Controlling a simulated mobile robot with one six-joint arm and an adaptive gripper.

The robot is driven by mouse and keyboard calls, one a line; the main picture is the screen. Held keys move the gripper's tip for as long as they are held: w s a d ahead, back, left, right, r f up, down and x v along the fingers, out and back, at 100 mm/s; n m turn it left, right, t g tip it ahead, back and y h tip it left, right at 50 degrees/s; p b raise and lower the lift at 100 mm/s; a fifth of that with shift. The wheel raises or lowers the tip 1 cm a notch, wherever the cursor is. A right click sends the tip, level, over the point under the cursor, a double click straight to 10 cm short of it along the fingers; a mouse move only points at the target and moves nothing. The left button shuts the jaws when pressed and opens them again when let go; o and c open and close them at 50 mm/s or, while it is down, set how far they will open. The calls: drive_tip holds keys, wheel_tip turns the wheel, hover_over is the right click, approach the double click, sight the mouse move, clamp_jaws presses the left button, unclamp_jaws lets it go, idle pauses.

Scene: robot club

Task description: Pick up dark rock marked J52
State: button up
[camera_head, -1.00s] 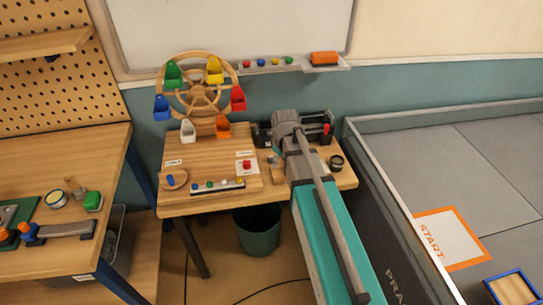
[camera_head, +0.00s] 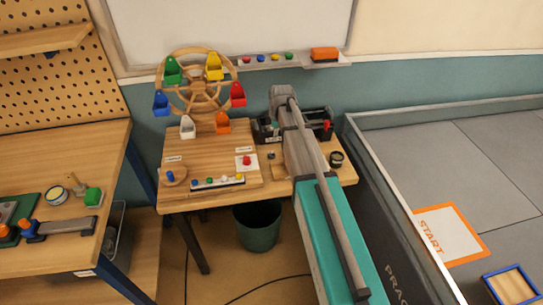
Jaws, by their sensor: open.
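I cannot make out a dark rock with a readable J52 mark. A small dark object (camera_head: 271,155) lies on the wooden table just left of my arm, too small to identify. A dark tray or toolbox (camera_head: 263,134) stands behind my arm at the table's back, its contents partly hidden. My arm reaches over the right part of the table from the lower right. My gripper is hidden behind the arm links, so I cannot see its fingers.
A wooden wheel (camera_head: 203,82) with coloured buckets stands at the table's back left. A control board (camera_head: 215,150) with coloured buttons lies before it. A dark round container (camera_head: 336,160) stands right of my arm. A walled grey arena (camera_head: 490,160) is at right.

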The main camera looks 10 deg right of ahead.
sight(271, 153)
drive_tip(key=f+b, duration=0.2)
drive_tip(key=w+f+b, duration=0.1)
drive_tip(key=f+b, duration=0.5)
drive_tip(key=shift+w+a+f, duration=0.1)
drive_tip(key=shift+w+a, duration=0.05)
drive_tip(key=shift+a, duration=0.1)
drive_tip(key=shift+f, duration=0.15)
drive_tip(key=shift+b, duration=0.3)
idle(0.3)
drive_tip(key=shift+w+a+f+b, duration=0.15)
drive_tip(key=shift+w+f+b, duration=0.05)
drive_tip(key=shift+f+b, duration=0.65)
drive_tip(key=shift+w+a+f+b, duration=0.1)
drive_tip(key=shift+w+f+b, duration=0.05)
drive_tip(key=shift+f+b, duration=0.7)
drive_tip(key=shift+w+a+f+b, duration=0.15)
drive_tip(key=shift+w+f+b, duration=0.05)
drive_tip(key=shift+f+b, duration=0.65)
drive_tip(key=shift+c, duration=0.3)
clamp_jaws()
